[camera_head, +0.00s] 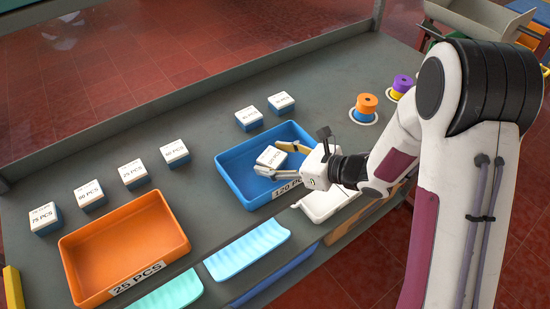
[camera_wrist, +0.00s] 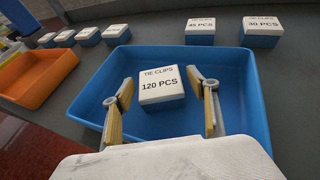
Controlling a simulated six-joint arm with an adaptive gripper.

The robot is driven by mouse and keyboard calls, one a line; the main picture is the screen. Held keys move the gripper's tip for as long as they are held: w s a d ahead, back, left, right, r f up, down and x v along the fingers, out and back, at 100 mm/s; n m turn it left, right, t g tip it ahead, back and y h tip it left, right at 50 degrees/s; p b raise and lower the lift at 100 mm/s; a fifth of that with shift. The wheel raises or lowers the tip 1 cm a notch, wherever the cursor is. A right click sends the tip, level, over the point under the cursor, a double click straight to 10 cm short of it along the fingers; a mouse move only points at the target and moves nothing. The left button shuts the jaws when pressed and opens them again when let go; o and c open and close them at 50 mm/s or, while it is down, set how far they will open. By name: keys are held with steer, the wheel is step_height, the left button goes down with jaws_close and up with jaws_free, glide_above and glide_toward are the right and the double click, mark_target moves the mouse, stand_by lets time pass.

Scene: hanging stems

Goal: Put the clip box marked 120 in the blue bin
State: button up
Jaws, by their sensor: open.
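The clip box marked 120 PCS (camera_wrist: 161,87) has a white top and blue sides. It is inside the blue bin (camera_wrist: 245,88), between the spread fingers of my gripper (camera_wrist: 163,112) in the wrist view. The fingers stand apart from the box on both sides. In the head view the box (camera_head: 270,157) is in the blue bin (camera_head: 232,172), with my gripper (camera_head: 280,160) around it from the right. The bin's front label reads 120 PCS. I cannot tell whether the box rests on the bin floor.
An orange bin (camera_head: 85,243) labelled 25 PCS stands to the left. Several other clip boxes, including one marked 75 PCS (camera_head: 44,217), stand behind the bins. Orange and purple spools (camera_head: 366,103) are at the right. Pale blue trays (camera_head: 247,249) lie in front.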

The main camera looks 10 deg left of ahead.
steer(key=v, duration=1.2)
steer(key=shift+r, duration=0.1)
stand_by(0.9)
